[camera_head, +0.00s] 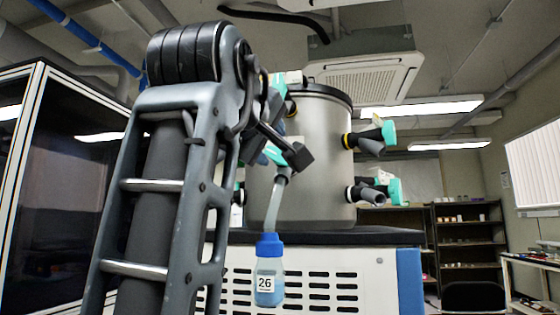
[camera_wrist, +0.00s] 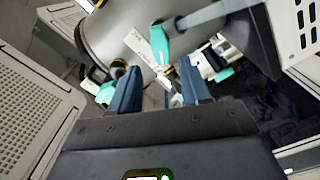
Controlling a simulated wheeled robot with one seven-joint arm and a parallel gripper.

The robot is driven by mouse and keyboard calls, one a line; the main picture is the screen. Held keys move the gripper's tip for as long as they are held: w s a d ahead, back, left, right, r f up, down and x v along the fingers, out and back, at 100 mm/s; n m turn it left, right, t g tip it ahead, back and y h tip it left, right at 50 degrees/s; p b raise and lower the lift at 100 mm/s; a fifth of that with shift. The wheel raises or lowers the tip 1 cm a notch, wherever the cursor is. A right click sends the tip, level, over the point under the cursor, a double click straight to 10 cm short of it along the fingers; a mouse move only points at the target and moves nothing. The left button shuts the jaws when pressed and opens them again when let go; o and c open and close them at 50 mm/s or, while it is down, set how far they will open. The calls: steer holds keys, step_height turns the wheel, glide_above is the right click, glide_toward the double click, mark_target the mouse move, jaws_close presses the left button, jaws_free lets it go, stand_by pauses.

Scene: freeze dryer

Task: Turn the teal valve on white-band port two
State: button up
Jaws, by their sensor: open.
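The freeze dryer's grey drum (camera_head: 315,165) carries several ports with teal valves. In the head view, a lower right port with a pale band and teal valve (camera_head: 395,191) faces right. An upper right port with a yellow band has another teal valve (camera_head: 388,134). I cannot read port numbers, so I cannot tell which is white-band port two. In the wrist view, my gripper (camera_wrist: 160,88) is open and empty, with blue fingers apart toward the drum (camera_wrist: 120,30). One teal valve (camera_wrist: 180,45) lies just beyond the fingers, another (camera_wrist: 106,93) left of them, and a third (camera_wrist: 223,75) right.
A bottle (camera_head: 268,280) labelled 26 hangs by a pale hose (camera_head: 274,205) from a front port. The drum stands on a white vented cabinet (camera_head: 330,290). A dark glass-fronted cabinet (camera_head: 60,190) is at left. Shelves (camera_head: 470,240) stand back right.

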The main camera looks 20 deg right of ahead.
mark_target(279, 156)
steer(key=p+x, duration=0.1)
steer(key=x, duration=0.6)
steer(key=shift+w+d, duration=0.2)
steer(key=shift+w, duration=0.05)
jaws_close()
